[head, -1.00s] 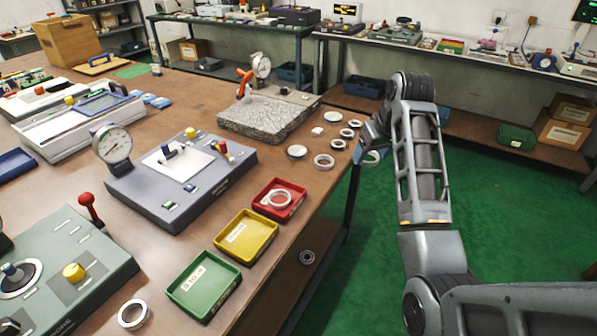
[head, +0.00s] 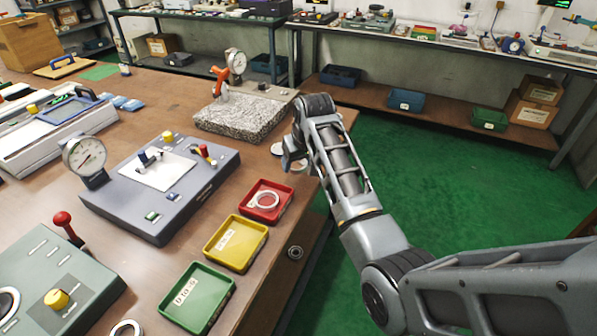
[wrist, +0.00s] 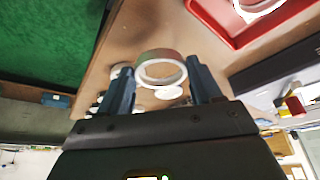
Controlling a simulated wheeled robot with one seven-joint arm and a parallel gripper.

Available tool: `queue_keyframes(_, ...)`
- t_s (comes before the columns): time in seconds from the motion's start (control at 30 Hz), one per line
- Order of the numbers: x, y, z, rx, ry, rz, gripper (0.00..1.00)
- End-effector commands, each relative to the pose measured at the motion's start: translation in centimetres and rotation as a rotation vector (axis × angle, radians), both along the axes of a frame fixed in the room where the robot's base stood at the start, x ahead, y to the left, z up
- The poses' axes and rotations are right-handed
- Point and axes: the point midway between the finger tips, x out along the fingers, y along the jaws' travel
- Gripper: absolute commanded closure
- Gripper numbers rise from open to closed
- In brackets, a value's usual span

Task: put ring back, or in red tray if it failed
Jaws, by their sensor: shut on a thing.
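My gripper (wrist: 162,85) is shut on a pale metal ring (wrist: 162,74), which sits between the two dark fingers in the wrist view. In the head view my gripper (head: 290,158) is by the table's right edge, beyond the red tray (head: 286,197); the held ring is mostly hidden there. A light ring (head: 263,200) lies in the red tray. The red tray also shows at the top right of the wrist view (wrist: 222,24). A grey-blue instrument (head: 200,190) with a dial gauge (head: 84,155) stands left of the trays.
A yellow tray (head: 250,246) and a green tray (head: 212,297) line the table edge nearer me. A granite block (head: 240,118) with a gauge stand is behind. A white disc (head: 277,148) lies near my gripper. Another ring (head: 126,330) is at the bottom left.

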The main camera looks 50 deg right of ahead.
Motion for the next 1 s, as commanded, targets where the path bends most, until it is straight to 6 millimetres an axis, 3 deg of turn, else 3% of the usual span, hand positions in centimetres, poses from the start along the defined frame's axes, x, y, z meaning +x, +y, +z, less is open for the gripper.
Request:
queue_keyframes(0.3,0.0,0.1,-3.7,0.001,0.002,-0.001,0.74)
queue_keyframes(0.73,0.0,0.0,-4.4,0.001,0.001,-0.001,0.74)
queue_keyframes(0.77,0.0,0.0,-4.4,0.001,0.001,-0.001,0.34)
queue_keyframes(1.0,0.0,0.0,-4.3,0.001,0.001,-0.001,0.11)
